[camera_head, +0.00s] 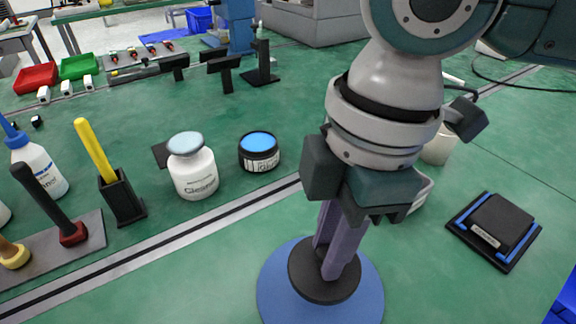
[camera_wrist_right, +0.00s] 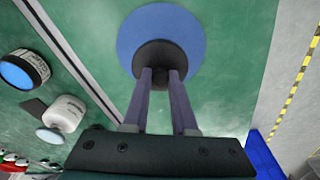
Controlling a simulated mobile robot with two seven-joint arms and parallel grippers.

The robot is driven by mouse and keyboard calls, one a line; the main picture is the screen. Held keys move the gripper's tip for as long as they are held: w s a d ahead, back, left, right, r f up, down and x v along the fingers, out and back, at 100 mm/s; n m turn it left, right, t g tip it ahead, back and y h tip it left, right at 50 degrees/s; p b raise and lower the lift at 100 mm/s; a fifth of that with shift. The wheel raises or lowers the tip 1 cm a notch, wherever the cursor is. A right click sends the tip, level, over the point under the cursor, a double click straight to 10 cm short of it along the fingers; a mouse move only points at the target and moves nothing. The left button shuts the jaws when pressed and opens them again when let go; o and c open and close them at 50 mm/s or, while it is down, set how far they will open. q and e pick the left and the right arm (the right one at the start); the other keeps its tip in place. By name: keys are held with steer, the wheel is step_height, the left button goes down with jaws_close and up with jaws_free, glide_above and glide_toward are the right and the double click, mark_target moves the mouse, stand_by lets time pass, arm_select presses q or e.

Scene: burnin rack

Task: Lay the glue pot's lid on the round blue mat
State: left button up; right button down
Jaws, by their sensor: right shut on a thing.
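The round blue mat (camera_head: 281,303) lies on the green bench at the bottom middle; it also shows in the wrist view (camera_wrist_right: 197,30). My right gripper (camera_head: 335,262) points down over it, its two purple-grey fingers shut on a dark round lid (camera_head: 318,285). The glue pot (camera_head: 259,160), a black jar with bright blue inside and a white label, stands lidless to the left. My left gripper is out of view.
A white jar (camera_head: 195,177) with a pale lid stands left of the pot. A black holder with a yellow-handled tool (camera_head: 121,196) and a white bottle (camera_head: 40,165) are further left. A black device with blue edges (camera_head: 495,229) lies at right. A metal strip (camera_head: 160,252) crosses the bench.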

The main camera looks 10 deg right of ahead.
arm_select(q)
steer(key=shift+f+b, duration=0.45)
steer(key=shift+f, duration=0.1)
arm_select(e)
step_height(320, 180, down, 4)
steer(key=shift+r, duration=0.1)
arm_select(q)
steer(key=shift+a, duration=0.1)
arm_select(e)
steer(key=shift+f, duration=0.2)
steer(key=shift+f, duration=0.2)
steer(key=c, duration=0.7)
jaws_free()
steer(key=shift+r, duration=0.1)
